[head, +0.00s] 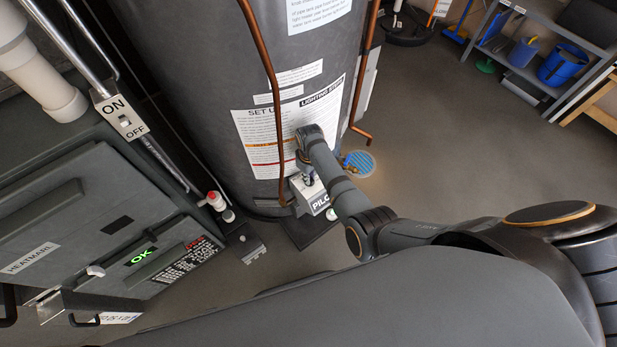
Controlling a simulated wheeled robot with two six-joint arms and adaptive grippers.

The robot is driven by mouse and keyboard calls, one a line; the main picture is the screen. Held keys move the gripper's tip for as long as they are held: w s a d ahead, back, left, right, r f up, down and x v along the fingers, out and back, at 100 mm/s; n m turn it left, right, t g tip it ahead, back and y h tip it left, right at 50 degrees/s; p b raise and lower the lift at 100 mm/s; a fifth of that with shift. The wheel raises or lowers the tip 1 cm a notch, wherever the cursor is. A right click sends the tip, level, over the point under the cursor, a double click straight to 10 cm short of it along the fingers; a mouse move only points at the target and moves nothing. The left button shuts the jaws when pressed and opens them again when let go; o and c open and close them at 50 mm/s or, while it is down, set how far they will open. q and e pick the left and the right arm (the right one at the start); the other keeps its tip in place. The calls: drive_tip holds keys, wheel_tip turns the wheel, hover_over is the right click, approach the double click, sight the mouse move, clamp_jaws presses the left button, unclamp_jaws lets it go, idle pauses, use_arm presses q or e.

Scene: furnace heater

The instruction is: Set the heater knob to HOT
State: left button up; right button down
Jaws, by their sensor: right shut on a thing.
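The water heater (200,60) is a tall grey tank with white instruction labels and copper pipes on its front. Low on its front is a white control box (318,203) marked PILOT. My right arm reaches in from the right, and my right gripper (307,178) points down at the top of this box. It is shut on the heater knob, which the gripper and wrist mostly hide. The HOT mark and the knob's setting cannot be read from here. My left gripper is not in view.
A grey furnace (60,215) with a green OK display stands at left, below an ON/OFF switch (122,118). Copper pipes (268,70) run close to my right wrist. A shelf with blue bins (562,66) stands at top right. The floor between is mostly clear.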

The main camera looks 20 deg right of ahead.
drive_tip(key=shift+m, duration=0.3)
drive_tip(key=shift+r+m+p, duration=0.15)
drive_tip(key=shift+m+p, duration=0.3)
drive_tip(key=shift+m, duration=0.95)
drive_tip(key=shift+m+p, duration=0.3)
drive_tip(key=shift+m, duration=0.6)
